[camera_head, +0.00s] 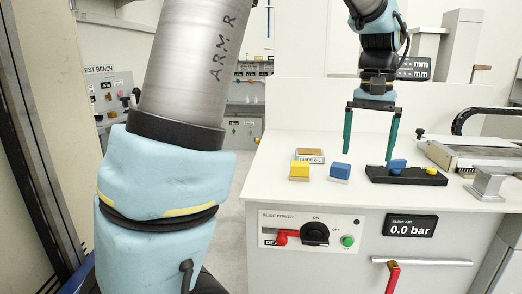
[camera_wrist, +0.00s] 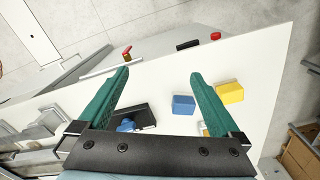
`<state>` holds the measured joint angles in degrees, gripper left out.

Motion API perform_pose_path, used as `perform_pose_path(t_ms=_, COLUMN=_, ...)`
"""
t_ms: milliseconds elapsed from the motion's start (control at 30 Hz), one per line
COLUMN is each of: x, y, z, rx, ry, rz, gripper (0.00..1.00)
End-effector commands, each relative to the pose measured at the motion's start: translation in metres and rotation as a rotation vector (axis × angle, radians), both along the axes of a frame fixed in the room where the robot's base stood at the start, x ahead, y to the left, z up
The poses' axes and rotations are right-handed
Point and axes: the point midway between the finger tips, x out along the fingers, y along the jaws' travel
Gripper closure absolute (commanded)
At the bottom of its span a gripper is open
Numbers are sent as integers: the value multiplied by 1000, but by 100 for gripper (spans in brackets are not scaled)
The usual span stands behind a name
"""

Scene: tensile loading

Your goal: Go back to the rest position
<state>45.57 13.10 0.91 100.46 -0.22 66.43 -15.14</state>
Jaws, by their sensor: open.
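My gripper (camera_head: 369,134) hangs above the white bench top (camera_head: 272,180), pointing down, with its two green fingers apart and nothing between them. It also shows in the wrist view (camera_wrist: 158,78), where bare white surface lies between the fingertips. Below it stand a blue block (camera_head: 340,172) and a yellow block (camera_head: 299,171), left of the fingers in the head view. A black tray (camera_head: 425,178) sits to the right, holding a blue piece (camera_head: 397,165) and a yellow piece (camera_head: 430,171). The right fingertip overlaps the tray's area in the head view; the exact gap cannot be told.
A metal slide fixture (camera_head: 470,155) occupies the bench's right side. The bench front carries a switch panel (camera_head: 312,232), a display reading 0.0 bar (camera_head: 410,226) and a red-handled lever (camera_head: 392,275). A test bench (camera_head: 105,90) stands at the back left. Space above the bench's left part is clear.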

Motion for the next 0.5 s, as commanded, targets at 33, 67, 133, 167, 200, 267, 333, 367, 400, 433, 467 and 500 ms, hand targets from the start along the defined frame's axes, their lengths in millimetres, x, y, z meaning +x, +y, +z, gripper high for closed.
perform_pose_path(t_ms=33, x=1, y=3, z=-1, rx=0, ry=0, rz=5, gripper=1)
perform_pose_path(t_ms=67, x=3, y=7, z=-4, rx=0, ry=-1, rz=11, gripper=1)
perform_pose_path(t_ms=133, x=7, y=16, z=-9, rx=-3, ry=-3, rz=22, gripper=1)
perform_pose_path(t_ms=167, x=8, y=19, z=-11, rx=-5, ry=-4, rz=27, gripper=1)
perform_pose_path(t_ms=200, x=10, y=25, z=-14, rx=-5, ry=-5, rz=34, gripper=1)
perform_pose_path(t_ms=267, x=13, y=33, z=-18, rx=-9, ry=-9, rz=44, gripper=1)
perform_pose_path(t_ms=333, x=16, y=43, z=-23, rx=-12, ry=-13, rz=59, gripper=1)
perform_pose_path(t_ms=367, x=18, y=49, z=-27, rx=-14, ry=-14, rz=67, gripper=1)
perform_pose_path(t_ms=400, x=20, y=57, z=-31, rx=-15, ry=-16, rz=77, gripper=1)
perform_pose_path(t_ms=433, x=21, y=64, z=-35, rx=-16, ry=-18, rz=85, gripper=1)
perform_pose_path(t_ms=467, x=23, y=71, z=-38, rx=-18, ry=-20, rz=94, gripper=1)
perform_pose_path(t_ms=500, x=24, y=81, z=-44, rx=-20, ry=-23, rz=108, gripper=1)
